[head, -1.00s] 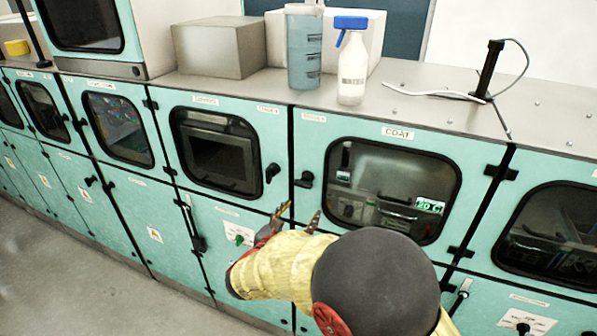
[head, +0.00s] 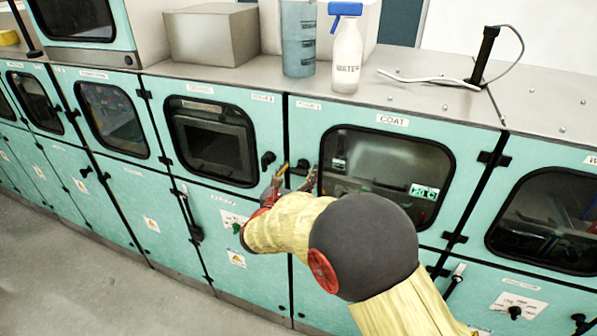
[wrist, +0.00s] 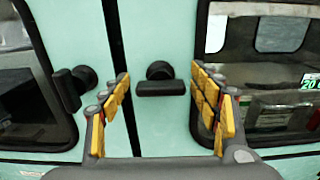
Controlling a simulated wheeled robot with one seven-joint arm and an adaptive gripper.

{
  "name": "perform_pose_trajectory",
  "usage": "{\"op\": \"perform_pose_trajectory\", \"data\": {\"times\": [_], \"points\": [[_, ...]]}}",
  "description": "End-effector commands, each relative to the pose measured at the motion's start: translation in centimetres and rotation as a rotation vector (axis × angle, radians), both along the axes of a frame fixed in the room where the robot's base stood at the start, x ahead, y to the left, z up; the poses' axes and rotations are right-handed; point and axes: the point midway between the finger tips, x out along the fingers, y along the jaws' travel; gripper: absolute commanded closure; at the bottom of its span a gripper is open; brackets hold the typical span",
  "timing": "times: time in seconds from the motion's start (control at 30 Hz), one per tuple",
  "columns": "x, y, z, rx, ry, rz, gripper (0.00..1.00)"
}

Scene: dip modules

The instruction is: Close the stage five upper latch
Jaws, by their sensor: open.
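The black latch (head: 303,167) sits at the left edge of the teal upper door marked COAT (head: 473,160). I take it as the stage five upper latch; the small stage label is too small to read surely. In the wrist view this latch (wrist: 160,88) has a round hub with a bar lying level below it. My gripper (head: 297,176) is open in front of it. In the wrist view the yellow-padded fingers (wrist: 164,98) stand on either side of the latch, apart from it. The COAT door looks flush with its neighbours.
A neighbouring latch (wrist: 68,90) with a tilted bar is left of my gripper, across the dark door seam. Windowed doors line both sides. Floor (head: 70,270) is clear at lower left.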

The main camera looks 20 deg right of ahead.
Motion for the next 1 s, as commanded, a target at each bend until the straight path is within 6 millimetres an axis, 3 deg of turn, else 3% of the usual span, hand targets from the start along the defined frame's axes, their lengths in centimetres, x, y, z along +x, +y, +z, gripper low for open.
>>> {"op": "perform_pose_trajectory", "data": {"times": [0.17,1.0], "points": [[0.01,-0.01,0.00,0.000,0.000,0.000,0.38],[-0.01,0.01,0.02,0.000,0.000,0.000,0.82]]}}
